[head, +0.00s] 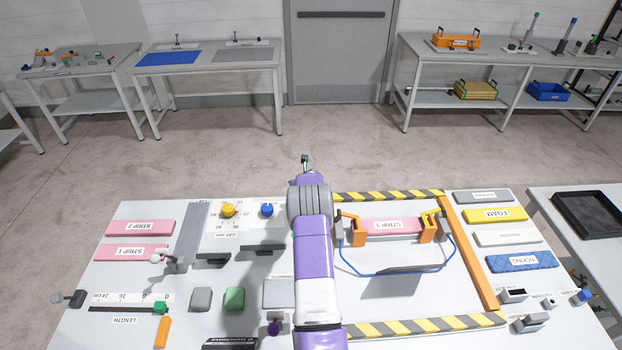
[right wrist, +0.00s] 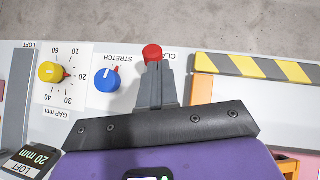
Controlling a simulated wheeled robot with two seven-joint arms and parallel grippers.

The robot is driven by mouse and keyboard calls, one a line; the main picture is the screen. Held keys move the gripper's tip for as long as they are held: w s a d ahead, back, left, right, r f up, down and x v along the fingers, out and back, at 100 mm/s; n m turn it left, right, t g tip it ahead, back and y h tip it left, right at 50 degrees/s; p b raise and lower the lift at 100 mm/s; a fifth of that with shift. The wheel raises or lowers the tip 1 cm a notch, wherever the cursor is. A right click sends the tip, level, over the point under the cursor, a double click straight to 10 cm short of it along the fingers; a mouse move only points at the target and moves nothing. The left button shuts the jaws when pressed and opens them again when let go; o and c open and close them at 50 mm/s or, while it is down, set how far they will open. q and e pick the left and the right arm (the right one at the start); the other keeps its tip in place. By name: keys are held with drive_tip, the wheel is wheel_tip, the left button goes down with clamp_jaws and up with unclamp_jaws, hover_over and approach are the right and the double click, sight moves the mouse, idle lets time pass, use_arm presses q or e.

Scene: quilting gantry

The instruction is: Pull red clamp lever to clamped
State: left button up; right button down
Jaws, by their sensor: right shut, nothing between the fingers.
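The red clamp lever shows in the right wrist view only as a red knob (right wrist: 152,52), just beyond my fingertips and beside a partly covered label starting "CLA". My right gripper (right wrist: 156,75) is shut and empty, its grey fingers pointing at the knob. I cannot tell whether they touch it. The rest of the lever is hidden behind the fingers, so its angle is unclear. In the head view my purple right arm reaches up the middle of the panel and covers the clamp area, so neither the lever nor my fingertips show clearly there. My left gripper is not in view.
A yellow gap knob (head: 228,210) and a blue stretch knob (head: 267,209) stand left of my arm. On the right, a striped bar (head: 388,196) borders a frame holding a pink strip (head: 388,225) with orange clips. Pink strips lie at left.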

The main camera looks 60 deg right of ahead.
drive_tip(key=s+a+r+p, duration=0.1)
drive_tip(key=s+a+r, duration=0.1)
drive_tip(key=r, duration=0.7)
drive_tip(key=shift+s+r, duration=0.3)
drive_tip(key=shift+s, duration=0.3)
